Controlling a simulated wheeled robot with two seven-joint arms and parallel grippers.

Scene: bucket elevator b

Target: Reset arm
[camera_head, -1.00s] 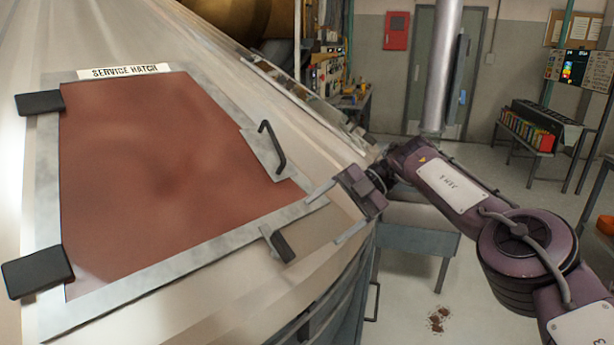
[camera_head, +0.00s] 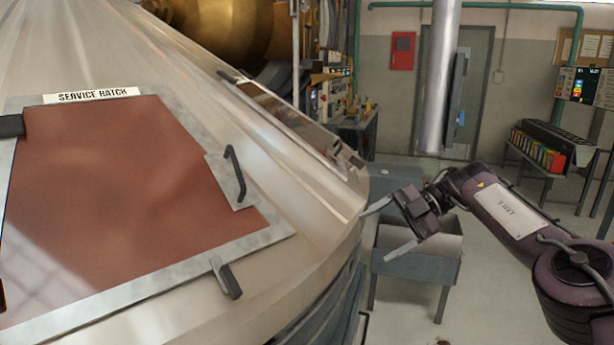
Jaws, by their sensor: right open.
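My right gripper (camera_head: 374,232) is open and empty. Its two fingers are spread apart, just right of the large metal housing's edge and in front of a grey bin on legs. My right arm (camera_head: 500,205) comes in from the right. The service hatch (camera_head: 120,190) is a reddish-brown panel in a grey metal frame on the sloping housing. It looks shut. Its black handle (camera_head: 234,174) and a black latch (camera_head: 227,278) lie to the left of the gripper, apart from it. My left gripper is out of view.
The pale metal housing (camera_head: 310,190) fills the left side. A grey bin on legs (camera_head: 420,262) stands below and behind the gripper. A vertical metal pipe (camera_head: 438,80) is further back. A rack with colourful items (camera_head: 540,150) stands at the right. Floor is clear around the bin.

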